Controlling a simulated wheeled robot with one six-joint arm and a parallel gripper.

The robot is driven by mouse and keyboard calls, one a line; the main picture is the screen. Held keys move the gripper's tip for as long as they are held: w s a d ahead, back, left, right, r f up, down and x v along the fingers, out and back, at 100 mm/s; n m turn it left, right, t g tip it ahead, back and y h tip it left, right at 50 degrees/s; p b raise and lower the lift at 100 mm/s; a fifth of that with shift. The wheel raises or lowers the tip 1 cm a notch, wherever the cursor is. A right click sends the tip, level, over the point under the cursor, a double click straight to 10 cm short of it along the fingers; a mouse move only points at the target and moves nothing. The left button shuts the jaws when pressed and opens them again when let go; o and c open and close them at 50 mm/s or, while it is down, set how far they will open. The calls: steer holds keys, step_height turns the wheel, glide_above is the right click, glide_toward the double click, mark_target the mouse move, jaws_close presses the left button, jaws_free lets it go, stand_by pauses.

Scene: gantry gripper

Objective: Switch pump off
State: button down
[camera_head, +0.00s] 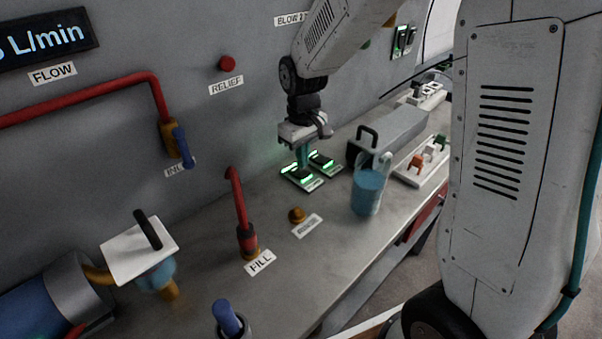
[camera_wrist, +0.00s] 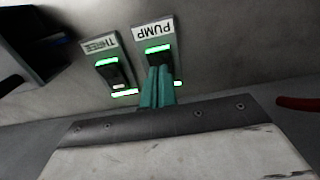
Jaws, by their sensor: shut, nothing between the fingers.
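The pump switch (camera_wrist: 156,55) is a dark rocker with a lit green bar, beside its PUMP label (camera_wrist: 153,30), which reads upside down in the wrist view. In the head view the pump switch (camera_head: 302,176) is the left one of two lit switches on the bench. My gripper (camera_head: 303,162) points down over it, its teal fingers shut and empty. In the wrist view the fingertips (camera_wrist: 157,72) overlap the switch and hide part of it; I cannot tell whether they touch.
A second lit switch labelled THREE (camera_wrist: 108,68) sits close beside. A blue-filled jug (camera_head: 368,190) and a grey box with a handle (camera_head: 392,135) stand to the right. A red FILL pipe (camera_head: 240,210) and a brass knob (camera_head: 297,215) are to the left.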

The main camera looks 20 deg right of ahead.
mark_target(303, 174)
steer(key=shift+f, duration=1.3)
stand_by(0.9)
steer(key=shift+r, duration=3.5)
steer(key=shift+s, duration=0.1)
steer(key=s+d+r+m, duration=0.1)
steer(key=s+r, duration=0.2)
steer(key=s, duration=0.6)
steer(key=s+d+r+m+t, duration=0.1)
steer(key=s+r+m, duration=0.1)
steer(key=s, duration=0.7)
steer(key=s+d+r+m, duration=0.1)
steer(key=s+r, duration=0.4)
steer(key=s, duration=0.4)
steer(key=shift+s+m, duration=0.3)
steer(key=shift+s, duration=0.1)
